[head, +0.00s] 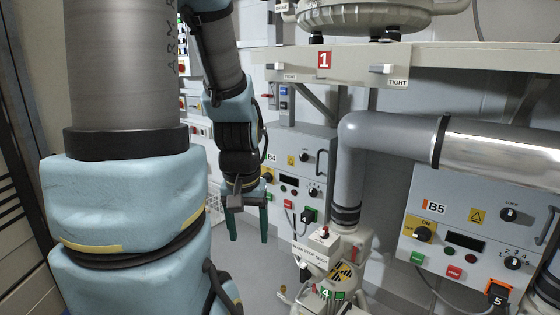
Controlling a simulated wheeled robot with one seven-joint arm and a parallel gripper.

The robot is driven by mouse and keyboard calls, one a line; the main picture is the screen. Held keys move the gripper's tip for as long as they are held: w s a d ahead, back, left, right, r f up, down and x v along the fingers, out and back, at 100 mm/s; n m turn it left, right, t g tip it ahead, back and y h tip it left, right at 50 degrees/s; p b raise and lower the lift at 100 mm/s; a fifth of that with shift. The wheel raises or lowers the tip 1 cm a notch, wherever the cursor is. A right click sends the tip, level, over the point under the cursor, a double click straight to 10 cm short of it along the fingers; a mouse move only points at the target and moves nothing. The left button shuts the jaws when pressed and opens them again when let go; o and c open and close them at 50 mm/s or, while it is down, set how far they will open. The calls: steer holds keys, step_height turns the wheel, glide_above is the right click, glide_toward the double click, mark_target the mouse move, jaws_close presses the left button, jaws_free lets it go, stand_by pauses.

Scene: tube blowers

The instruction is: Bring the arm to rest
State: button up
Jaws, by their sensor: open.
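My arm fills the left of the head view, with large blue and grey links close to the camera. It hangs down to my gripper (248,239), which points downward with its two green fingers apart. Nothing shows between the fingers. In the picture the gripper is in front of the B4 control panel (309,150) and left of the pump unit. I cannot tell the exact distance to either.
A blower (370,14) stands on a shelf (342,62) marked 1. A grey pipe (380,131) bends down to a pump unit (340,268) marked 4. The B5 panel (480,222) is at right. Some grey floor (258,275) is clear below my gripper.

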step_height(320, 180, up, 12)
steer(key=p, duration=0.9)
steer(key=shift+p, duration=0.4)
